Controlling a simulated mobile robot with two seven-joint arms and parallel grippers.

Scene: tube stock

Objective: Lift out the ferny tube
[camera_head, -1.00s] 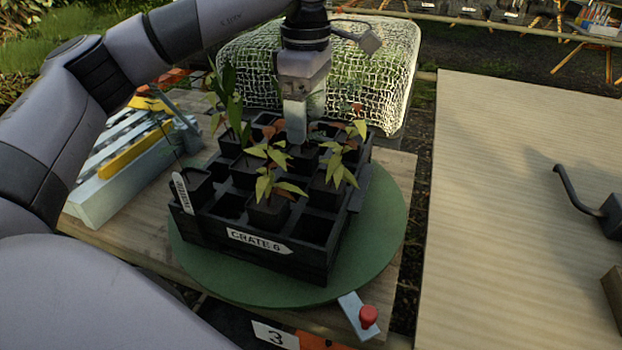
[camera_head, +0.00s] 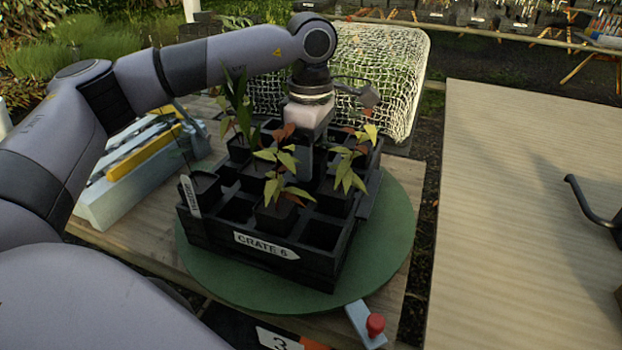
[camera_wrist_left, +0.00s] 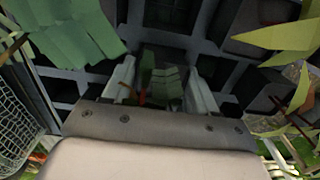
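The black crate (camera_head: 268,248), labelled CRATE 6, stands on a green round turntable (camera_head: 385,240) and holds several dark tubes with plants. My left gripper (camera_head: 306,165) points down into its back middle part, its fingertips hidden behind a yellow-green and red-leaved plant (camera_head: 277,180). My right gripper is out of view.
A tall green plant (camera_head: 239,105) stands close on the left of the gripper, another yellow-leaved plant (camera_head: 347,172) on the right. A net-covered mound (camera_head: 385,75) is behind. A red-knobbed lever (camera_head: 375,325) is at the front. The right-hand tabletop (camera_head: 500,200) is largely clear.

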